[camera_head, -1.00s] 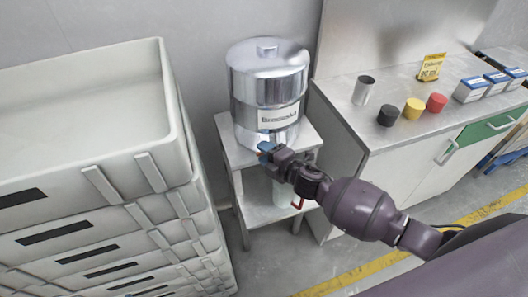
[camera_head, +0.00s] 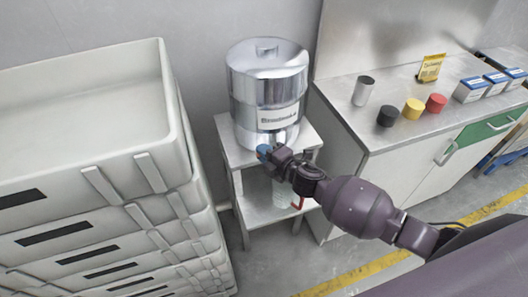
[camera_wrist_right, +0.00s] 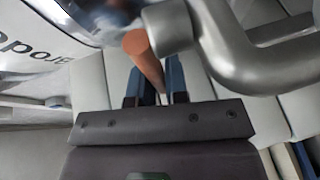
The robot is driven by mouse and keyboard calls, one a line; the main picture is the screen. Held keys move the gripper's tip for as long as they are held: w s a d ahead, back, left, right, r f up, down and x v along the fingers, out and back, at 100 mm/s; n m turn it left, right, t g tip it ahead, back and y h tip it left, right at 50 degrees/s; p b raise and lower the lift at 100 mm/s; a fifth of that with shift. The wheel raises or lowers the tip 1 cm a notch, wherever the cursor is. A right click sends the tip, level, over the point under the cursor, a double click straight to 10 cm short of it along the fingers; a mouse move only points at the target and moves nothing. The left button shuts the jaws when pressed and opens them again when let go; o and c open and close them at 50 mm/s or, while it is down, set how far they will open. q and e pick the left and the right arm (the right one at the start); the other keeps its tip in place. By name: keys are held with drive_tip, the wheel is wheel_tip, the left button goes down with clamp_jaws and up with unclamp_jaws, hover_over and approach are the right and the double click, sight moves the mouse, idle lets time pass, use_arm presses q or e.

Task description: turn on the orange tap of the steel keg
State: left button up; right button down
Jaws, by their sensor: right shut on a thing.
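The steel keg (camera_head: 267,85) stands upright on a small grey stand, with a lid on top and a label on its front. My right gripper (camera_head: 264,152) is at the low front of the keg and covers most of the tap in the head view. In the right wrist view, the orange tap handle (camera_wrist_right: 142,48) runs down between the blue fingers, which are shut on it. The curved steel tap body (camera_wrist_right: 225,45) is beside the handle. My left gripper is in neither view.
A pale container (camera_head: 283,192) with a red handle is on the stand's lower shelf (camera_head: 256,213). Stacked grey crates (camera_head: 190,150) rise close on the left. A counter (camera_head: 375,130) with a metal cup (camera_head: 363,91), coloured cylinders and small boxes is on the right.

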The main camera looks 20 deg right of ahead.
drive_tip(key=shift+s+d+n+g+y+p, duration=0.15)
drive_tip(key=shift+s+n+g+y, duration=0.3)
drive_tip(key=shift+n+y, duration=0.3)
drive_tip(key=shift+s+a+n+g+y+p, duration=0.1)
drive_tip(key=shift+s+n+g+y+p, duration=0.1)
drive_tip(key=shift+n+g+y, duration=0.45)
drive_tip(key=c, duration=1.1)
unclamp_jaws()
drive_tip(key=shift+c, duration=0.2)
drive_tip(key=v, duration=1.1)
drive_tip(key=shift+w, duration=0.1)
